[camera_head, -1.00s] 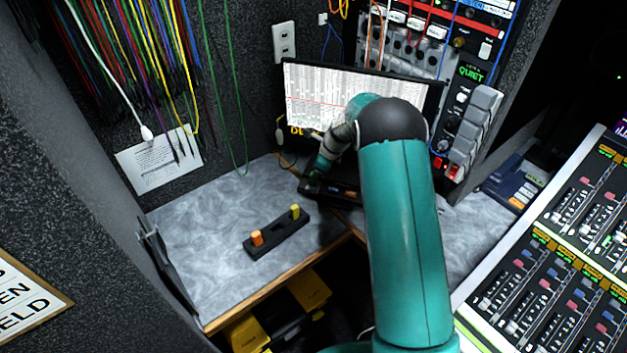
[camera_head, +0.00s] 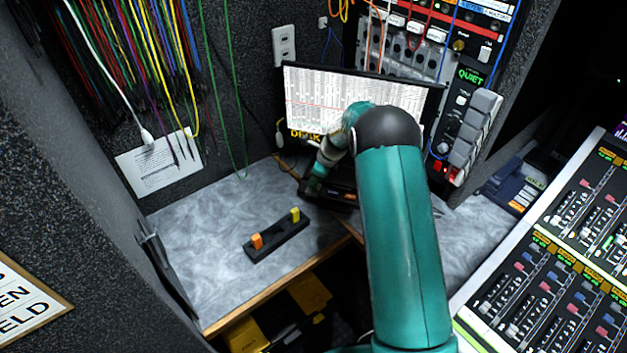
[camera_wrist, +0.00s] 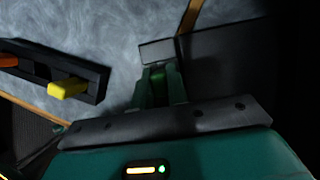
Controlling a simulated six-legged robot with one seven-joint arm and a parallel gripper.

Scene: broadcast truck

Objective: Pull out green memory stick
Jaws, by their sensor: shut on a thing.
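My gripper (camera_head: 311,188) is at the dark device (camera_head: 343,200) below the monitor. In the wrist view its two teal fingers (camera_wrist: 159,86) are closed on a small dark green piece, the green memory stick (camera_wrist: 157,74). The stick is mostly hidden between the fingers, and I cannot tell how far it sits in the device. A black holder (camera_head: 265,249) lies on the grey desk to the left, with an orange stick (camera_head: 257,241) and a yellow stick (camera_head: 295,215) standing in it. It also shows in the wrist view (camera_wrist: 90,76), with a gap between the two sticks.
The monitor (camera_head: 310,98) stands behind my gripper. Hanging cables (camera_head: 150,60) are at the back left, and a mixing console (camera_head: 540,290) is at the right. The grey desk (camera_head: 205,240) is clear around the holder. Yellow cases (camera_head: 308,292) are below its edge.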

